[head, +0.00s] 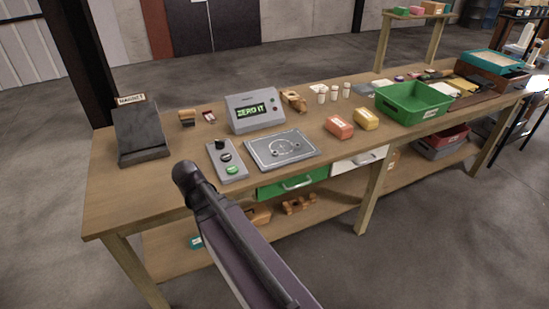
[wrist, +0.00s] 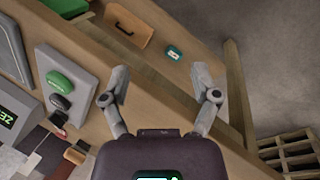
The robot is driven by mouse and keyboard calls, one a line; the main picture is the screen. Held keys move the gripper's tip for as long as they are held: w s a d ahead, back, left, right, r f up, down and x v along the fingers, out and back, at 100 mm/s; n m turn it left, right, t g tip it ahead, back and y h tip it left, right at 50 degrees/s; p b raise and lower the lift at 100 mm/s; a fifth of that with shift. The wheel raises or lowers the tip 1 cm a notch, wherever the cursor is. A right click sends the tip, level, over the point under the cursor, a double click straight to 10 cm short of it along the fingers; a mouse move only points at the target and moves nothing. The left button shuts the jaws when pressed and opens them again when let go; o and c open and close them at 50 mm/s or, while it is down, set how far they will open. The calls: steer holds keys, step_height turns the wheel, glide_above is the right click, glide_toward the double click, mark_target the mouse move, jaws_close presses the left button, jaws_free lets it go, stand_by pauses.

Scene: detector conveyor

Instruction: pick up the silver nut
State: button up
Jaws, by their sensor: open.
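I cannot make out a silver nut in either view. A grey plate (head: 281,149) with a circular marking lies on the bench in the head view; small details on it are too small to tell. My gripper (wrist: 160,88) shows in the wrist view, open and empty, its two fingers wide apart over the bench's front edge. In the head view my arm reaches up from the bottom to the front of the bench, and the fingers cannot be made out there.
The wooden bench (head: 110,205) carries a button box (head: 226,160), a "ZERO IT" display (head: 254,110), a dark magnet stand (head: 141,133), red (head: 339,127) and yellow (head: 366,118) blocks and a green bin (head: 414,103). A green drawer (head: 290,184) sits below. The bench's left front is clear.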

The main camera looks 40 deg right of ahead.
steer(key=w+d+n+h+b, duration=0.2)
steer(key=w+d+n+h, duration=0.1)
steer(key=d, duration=0.4)
steer(key=w+d+r+n+h+b, duration=0.1)
steer(key=w+d+n+h+b, duration=0.1)
steer(key=d, duration=0.5)
steer(key=w+d+r+n+h+b, duration=0.1)
steer(key=w+d+n+h+b, duration=0.1)
steer(key=w+d+n+h, duration=0.2)
steer(key=shift+w+d+r+n+b, duration=0.15)
steer(key=shift+w+d+n, duration=0.3)
steer(key=shift+n, duration=0.25)
steer(key=shift+w+d+n+b, duration=0.1)
steer(key=shift+w+d+n, duration=0.2)
steer(key=shift+d+n, duration=0.3)
steer(key=shift+w+d+r+n+b, duration=0.15)
steer(key=shift+w+d+n, duration=0.25)
steer(key=shift+n, duration=0.4)
steer(key=shift+w+d+r+n+h, duration=0.15)
steer(key=shift+d+r+n+h, duration=0.05)
steer(key=shift+d+n+h, duration=0.25)
steer(key=b, duration=0.3)
glide_toward(275, 152)
steer(key=shift+x, duration=1.85)
steer(key=shift+b+x, duration=1.3)
steer(key=shift+x, duration=1.25)
